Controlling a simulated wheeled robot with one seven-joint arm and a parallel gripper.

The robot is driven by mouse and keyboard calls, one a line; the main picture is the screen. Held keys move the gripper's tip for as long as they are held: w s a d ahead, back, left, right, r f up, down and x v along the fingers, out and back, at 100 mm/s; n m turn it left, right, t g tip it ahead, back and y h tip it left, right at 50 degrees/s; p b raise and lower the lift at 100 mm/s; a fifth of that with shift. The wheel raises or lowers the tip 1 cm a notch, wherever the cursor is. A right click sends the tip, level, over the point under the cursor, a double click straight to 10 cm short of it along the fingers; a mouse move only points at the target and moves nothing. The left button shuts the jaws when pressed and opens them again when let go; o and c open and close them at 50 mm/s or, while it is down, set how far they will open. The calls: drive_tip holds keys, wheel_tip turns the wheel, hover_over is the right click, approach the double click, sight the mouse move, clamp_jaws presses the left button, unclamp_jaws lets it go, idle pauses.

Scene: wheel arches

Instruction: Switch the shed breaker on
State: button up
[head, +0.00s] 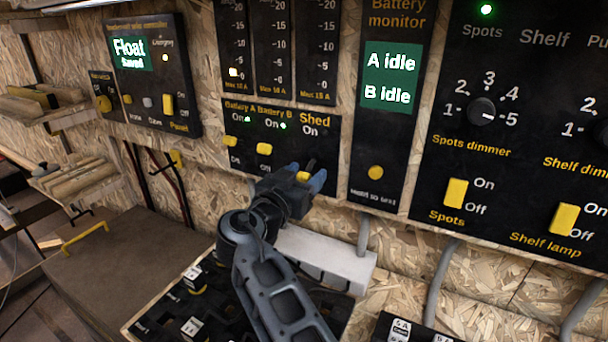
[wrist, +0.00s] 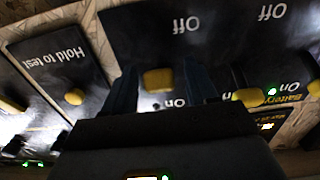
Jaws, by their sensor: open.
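The shed breaker is the rightmost switch on the black breaker panel (head: 228,118), under the label "Shed On". Its yellow lever (head: 303,176) sits lower than the two battery levers beside it, and no green lamp is lit by its label. My gripper (head: 307,172) is open at this lever. In the wrist view, which is upside down, the yellow lever (wrist: 158,80) shows between the two dark fingers of my gripper (wrist: 160,86), with a gap to each. Contact cannot be seen. The shed "Off" label is hidden by my gripper in the head view.
The Battery A lever (head: 235,143) and Battery B lever (head: 264,148) are close on the left, with green lamps lit. The battery monitor (head: 390,75) with a yellow button (head: 375,172) is on the right. A grey trunking box (head: 325,262) lies below the panel.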

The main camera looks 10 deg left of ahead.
sight(310, 164)
drive_tip(key=c, duration=1)
drive_tip(key=shift+o, duration=0.2)
drive_tip(key=shift+s+r+g+y+p, duration=0.1)
drive_tip(key=shift+r+g+y+p, duration=0.15)
drive_tip(key=shift+r+g+p, duration=0.35)
drive_tip(key=shift+s+r+g+y+p, duration=0.1)
drive_tip(key=shift+r+g+y+p, duration=0.2)
drive_tip(key=shift+g+p, duration=0.55)
drive_tip(key=shift+w+r+g+y+p, duration=0.1)
drive_tip(key=shift+r+g+y+p, duration=0.2)
drive_tip(key=shift+g+p, duration=0.35)
drive_tip(key=shift+r+g+y+p, duration=0.1)
drive_tip(key=shift+r+g+p, duration=0.25)
drive_tip(key=shift+g+p, duration=0.2)
drive_tip(key=shift+w+r+g+y+p, duration=0.1)
drive_tip(key=shift+r+g+y+p, duration=0.3)
drive_tip(key=shift+g+p, duration=0.6)
drive_tip(key=shift+w+r+g+y+p, duration=0.25)
drive_tip(key=shift+g+y+p, duration=0.1)
drive_tip(key=shift+g+p, duration=0.6)
drive_tip(key=shift+d, duration=0.1)
drive_tip(key=o, duration=1)
drive_tip(key=shift+c, duration=0.2)
